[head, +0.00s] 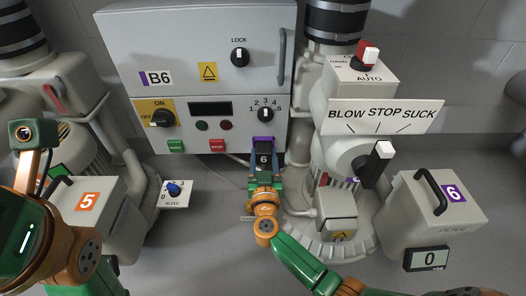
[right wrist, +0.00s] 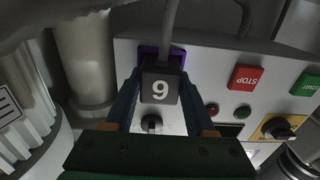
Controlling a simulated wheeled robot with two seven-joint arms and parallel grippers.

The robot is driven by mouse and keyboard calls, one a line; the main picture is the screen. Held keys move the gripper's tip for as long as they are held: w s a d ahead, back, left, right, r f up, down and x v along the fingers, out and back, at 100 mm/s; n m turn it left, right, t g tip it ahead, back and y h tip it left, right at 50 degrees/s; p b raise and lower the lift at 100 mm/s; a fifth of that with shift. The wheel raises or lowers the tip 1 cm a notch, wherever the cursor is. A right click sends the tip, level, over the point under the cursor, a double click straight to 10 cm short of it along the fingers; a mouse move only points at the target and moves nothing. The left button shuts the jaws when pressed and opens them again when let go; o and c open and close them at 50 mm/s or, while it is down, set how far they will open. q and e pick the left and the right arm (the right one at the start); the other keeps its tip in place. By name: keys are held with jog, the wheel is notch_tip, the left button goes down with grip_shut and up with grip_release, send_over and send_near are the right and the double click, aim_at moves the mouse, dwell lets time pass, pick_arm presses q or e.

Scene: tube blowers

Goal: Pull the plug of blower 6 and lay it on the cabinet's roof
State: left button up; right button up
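The plug of blower 6 (head: 263,159) is a black block with a white 6, below the front of the grey cabinet marked B6 (head: 185,85). It shows upside down in the right wrist view (right wrist: 160,87), up against a purple socket (right wrist: 152,53). My right gripper (head: 264,168) has its blue fingers on either side of the plug, appearing to press its sides; it also shows in the right wrist view (right wrist: 160,95). The cabinet's roof is barely visible at the top of the head view. My left arm is at the left; its fingers are not seen.
Blower 6 stands right of the plug with a BLOW STOP SUCK sign (head: 385,115). A grey box marked 6 (head: 430,205) is at the right, and one marked 5 (head: 90,215) at the left. A bleed knob (head: 173,188) is left of my right gripper.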

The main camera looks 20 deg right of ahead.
aim_at(264, 159)
grip_shut()
jog(key=shift+s+a+p, duration=0.15)
jog(key=shift+s+p, duration=0.2)
jog(key=shift+s, duration=0.05)
jog(key=shift+p+v, duration=0.65)
jog(key=shift+v, duration=0.55)
jog(key=shift+p+v, duration=0.55)
jog(key=shift+v, duration=0.85)
jog(key=shift+s+a+p, duration=0.1)
jog(key=shift+s+p, duration=0.3)
jog(key=shift+p, duration=0.1)
